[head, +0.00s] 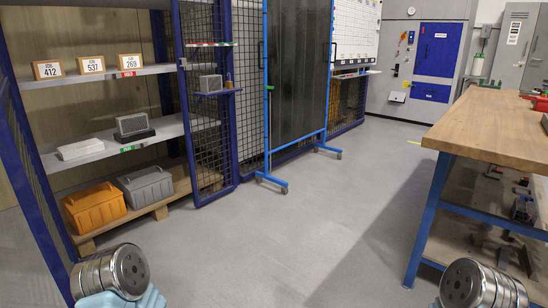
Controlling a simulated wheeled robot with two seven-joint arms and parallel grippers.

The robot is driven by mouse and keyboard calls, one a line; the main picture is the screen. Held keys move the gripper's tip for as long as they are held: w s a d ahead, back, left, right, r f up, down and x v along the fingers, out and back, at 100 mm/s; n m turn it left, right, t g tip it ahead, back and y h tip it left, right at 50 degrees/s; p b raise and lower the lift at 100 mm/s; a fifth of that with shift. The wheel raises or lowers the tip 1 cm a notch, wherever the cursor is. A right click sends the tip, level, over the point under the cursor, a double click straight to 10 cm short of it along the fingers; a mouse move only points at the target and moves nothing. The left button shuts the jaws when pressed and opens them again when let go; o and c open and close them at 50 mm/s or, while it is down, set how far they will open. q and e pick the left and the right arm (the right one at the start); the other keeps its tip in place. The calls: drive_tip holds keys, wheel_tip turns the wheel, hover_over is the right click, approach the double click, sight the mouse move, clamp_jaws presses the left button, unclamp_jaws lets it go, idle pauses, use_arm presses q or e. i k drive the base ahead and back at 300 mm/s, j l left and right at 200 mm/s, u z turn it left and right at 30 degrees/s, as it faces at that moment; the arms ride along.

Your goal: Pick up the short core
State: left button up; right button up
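I cannot pick out the short core for certain. A grey block on a black base (134,128) stands on the middle shelf at the left. A flat white block (81,149) lies to its left on the same shelf. A smaller grey block (211,83) sits on a small blue ledge on the open mesh door. Silver round parts of my own two arms show at the bottom left and bottom right corners. No gripper fingers show, and nothing held is visible.
An orange crate (95,207) and a grey crate (146,187) rest on a low pallet. Numbered cards (91,65) stand on the top shelf. A blue-framed dark screen (298,75) on casters stands mid-scene. A wooden workbench (495,125) is at right. The middle floor is clear.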

sight(210, 83)
drive_tip(key=i+j, duration=0.15)
drive_tip(key=i, duration=0.7)
drive_tip(key=i+j, duration=0.15)
drive_tip(key=i, duration=0.7)
drive_tip(key=i+j, duration=0.15)
drive_tip(key=i, duration=0.7)
